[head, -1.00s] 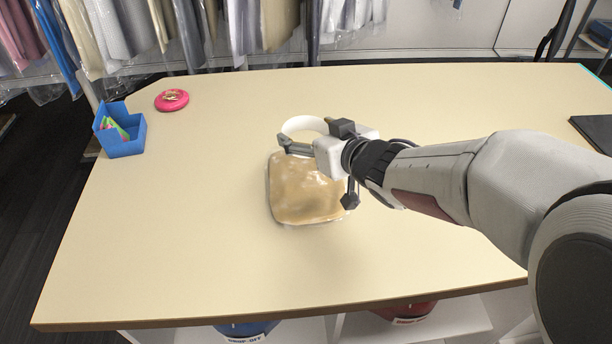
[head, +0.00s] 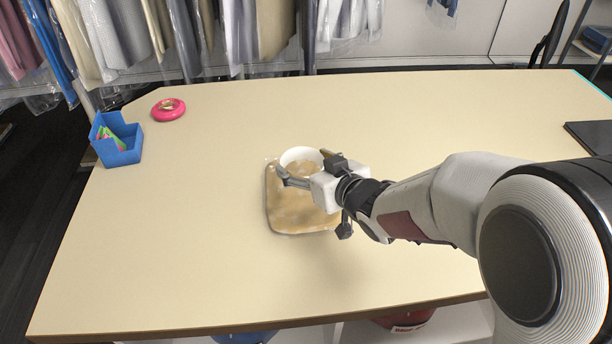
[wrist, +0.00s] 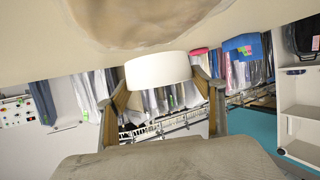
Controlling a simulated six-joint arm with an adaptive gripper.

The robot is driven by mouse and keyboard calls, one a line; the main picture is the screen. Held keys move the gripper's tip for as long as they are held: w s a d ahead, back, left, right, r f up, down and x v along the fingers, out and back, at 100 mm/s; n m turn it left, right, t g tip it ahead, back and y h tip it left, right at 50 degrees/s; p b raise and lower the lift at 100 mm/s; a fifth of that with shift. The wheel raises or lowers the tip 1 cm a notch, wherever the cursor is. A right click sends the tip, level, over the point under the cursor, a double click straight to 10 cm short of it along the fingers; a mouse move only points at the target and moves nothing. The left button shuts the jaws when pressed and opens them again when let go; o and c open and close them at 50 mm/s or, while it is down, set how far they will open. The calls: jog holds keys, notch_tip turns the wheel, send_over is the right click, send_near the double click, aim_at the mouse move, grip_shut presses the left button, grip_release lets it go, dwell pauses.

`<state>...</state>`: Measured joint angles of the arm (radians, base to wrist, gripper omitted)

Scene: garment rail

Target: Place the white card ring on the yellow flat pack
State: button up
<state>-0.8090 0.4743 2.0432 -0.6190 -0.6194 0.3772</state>
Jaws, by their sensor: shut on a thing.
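The yellow flat pack (head: 290,215) is a tan pack in shiny clear wrap, lying flat on the table. The white card ring (head: 301,154) is a short open band over the pack's far part. My gripper (head: 304,172) is shut on the ring, with a finger at either side of it. In the wrist view the ring (wrist: 158,70) spans between the fingers of my gripper (wrist: 163,85), close to the flat pack (wrist: 145,22). I cannot tell if the ring touches the pack. My gripper hides the pack's right side.
The table (head: 170,250) is clear around the pack. A blue box (head: 118,150) with colourful items and a pink round thing (head: 168,109) stand at the far left. A dark flat item (head: 590,137) lies at the right edge. Wrapped garments (head: 200,40) hang behind the table.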

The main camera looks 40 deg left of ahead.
jog(key=shift+f, duration=1.85)
jog(key=shift+f, duration=0.1)
jog(key=o, duration=0.8)
jog(key=shift+v, duration=6.05)
